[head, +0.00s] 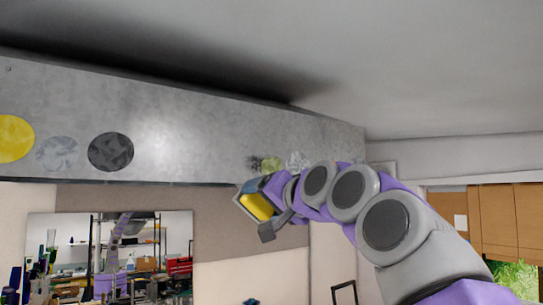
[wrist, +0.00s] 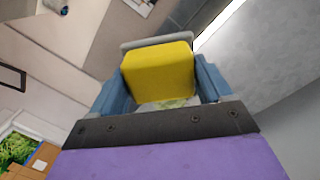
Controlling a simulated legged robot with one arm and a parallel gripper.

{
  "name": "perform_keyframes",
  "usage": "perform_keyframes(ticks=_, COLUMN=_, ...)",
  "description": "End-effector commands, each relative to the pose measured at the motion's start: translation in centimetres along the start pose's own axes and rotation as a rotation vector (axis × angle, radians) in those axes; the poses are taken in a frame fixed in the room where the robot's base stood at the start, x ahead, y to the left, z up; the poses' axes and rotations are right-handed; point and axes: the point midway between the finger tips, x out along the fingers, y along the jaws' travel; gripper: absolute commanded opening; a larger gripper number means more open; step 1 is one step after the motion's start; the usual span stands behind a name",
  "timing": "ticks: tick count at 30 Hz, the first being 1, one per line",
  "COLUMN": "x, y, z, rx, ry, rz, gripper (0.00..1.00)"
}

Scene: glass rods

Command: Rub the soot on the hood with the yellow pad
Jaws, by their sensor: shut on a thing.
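The hood (head: 205,130) is a grey metal panel running across the upper part of the head view. A dark, sooty-looking round patch (head: 110,152) is on its left half, and a smaller dark patch (head: 254,163) is farther right, just above my gripper. I cannot tell for sure which is the soot. My gripper (head: 258,203) is just below the hood's lower edge at the right. It is shut on the yellow pad (head: 257,207). In the wrist view the yellow pad (wrist: 158,72) sits between the two blue-grey fingers. Contact with the hood is not visible.
A yellow round patch (head: 15,138) and a pale mottled one (head: 57,153) are at the hood's left. A yellow-green patch (head: 271,164) and a whitish one (head: 296,160) are near my arm. Below the hood are a wall and a mirror-like panel (head: 120,235).

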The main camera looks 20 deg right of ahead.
Motion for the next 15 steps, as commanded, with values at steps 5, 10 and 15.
perform_keyframes(ticks=5, x=-3.2, y=-4.1, z=-3.6, rx=-0.002, ry=0.045, rz=-0.049, gripper=0.54)
perform_keyframes(ticks=10, x=-4.5, y=-5.5, z=-4.7, rx=-0.002, ry=0.057, rz=-0.066, gripper=0.54)
perform_keyframes(ticks=15, x=-4.2, y=-5.7, z=-4.8, rx=-0.001, ry=0.057, rz=-0.068, gripper=0.54)
